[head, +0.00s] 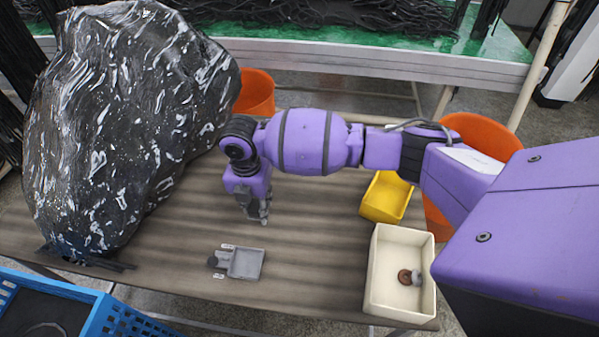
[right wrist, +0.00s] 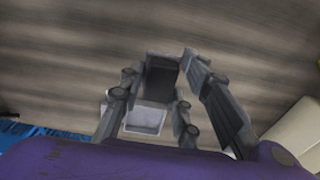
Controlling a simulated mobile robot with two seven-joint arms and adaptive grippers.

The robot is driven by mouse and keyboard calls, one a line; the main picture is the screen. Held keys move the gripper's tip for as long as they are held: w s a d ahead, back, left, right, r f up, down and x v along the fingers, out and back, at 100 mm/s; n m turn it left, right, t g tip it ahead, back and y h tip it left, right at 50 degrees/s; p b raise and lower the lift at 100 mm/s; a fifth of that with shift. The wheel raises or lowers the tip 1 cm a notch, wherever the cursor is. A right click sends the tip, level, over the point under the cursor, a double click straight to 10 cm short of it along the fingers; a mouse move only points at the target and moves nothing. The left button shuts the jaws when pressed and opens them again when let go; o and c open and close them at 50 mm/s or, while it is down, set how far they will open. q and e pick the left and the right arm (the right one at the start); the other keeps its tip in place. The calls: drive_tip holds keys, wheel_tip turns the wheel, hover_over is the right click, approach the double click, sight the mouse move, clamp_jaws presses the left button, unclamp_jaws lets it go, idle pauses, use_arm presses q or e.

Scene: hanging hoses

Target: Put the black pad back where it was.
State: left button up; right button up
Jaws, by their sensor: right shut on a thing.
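The black pad (right wrist: 161,75) is a small dark block between the fingers of my right gripper (right wrist: 162,82) in the right wrist view. The gripper is shut on it. In the head view my right gripper (head: 262,215) points down over the middle of the table, and the pad is hard to make out there. A small grey tray (head: 246,263) lies on the table, nearer the front and slightly left of the gripper. A dark round knob (head: 214,261) sits at its left side. The tray also shows below the pad in the right wrist view (right wrist: 146,118). My left gripper is out of view.
A large black plastic-wrapped bundle (head: 120,120) fills the left of the table (head: 310,270). A cream bin (head: 376,272) with a small brown round piece and a yellow bin (head: 386,197) stand right. A blue crate (head: 120,325) is front left. Table around the tray is mostly clear.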

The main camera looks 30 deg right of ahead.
sight(257, 209)
drive_tip(key=shift+w+d+f, duration=0.2)
drive_tip(key=shift+w+f, duration=0.55)
drive_tip(key=shift+w, duration=0.05)
drive_tip(key=shift+w+f, duration=0.1)
drive_tip(key=shift+f, duration=1.45)
drive_tip(key=shift+f, duration=0.1)
drive_tip(key=o, duration=1.1)
